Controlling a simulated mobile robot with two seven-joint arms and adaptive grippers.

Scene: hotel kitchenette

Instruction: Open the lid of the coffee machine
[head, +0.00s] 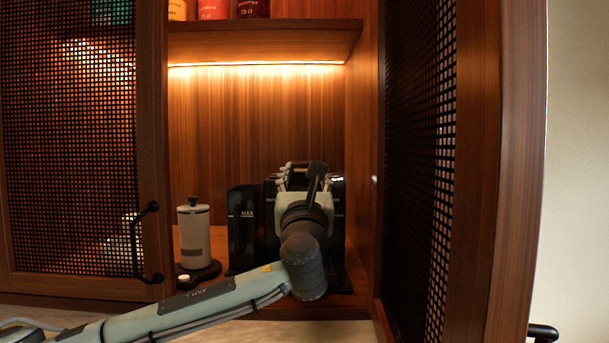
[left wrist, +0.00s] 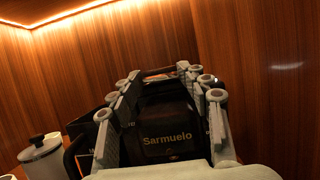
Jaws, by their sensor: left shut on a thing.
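The black coffee machine (head: 337,222) stands inside the open cabinet, mostly hidden in the head view by my left arm. The left wrist view shows its dark top with the word "Sarmuelo" (left wrist: 167,140) between my fingers. My left gripper (head: 297,173) reaches over the machine from the front; it also shows in the left wrist view (left wrist: 157,76). Its fingers are shut on a part of the lid, around a brownish edge (left wrist: 158,71) at their tips. Whether the lid is raised at all I cannot tell. My right gripper is not in view.
A white canister (head: 194,235) on a dark round base stands left of the machine's water tank (head: 242,230). A shelf (head: 262,42) with jars is above. Mesh cabinet doors (head: 70,150) flank the opening, the right one (head: 425,170) swung outward close by.

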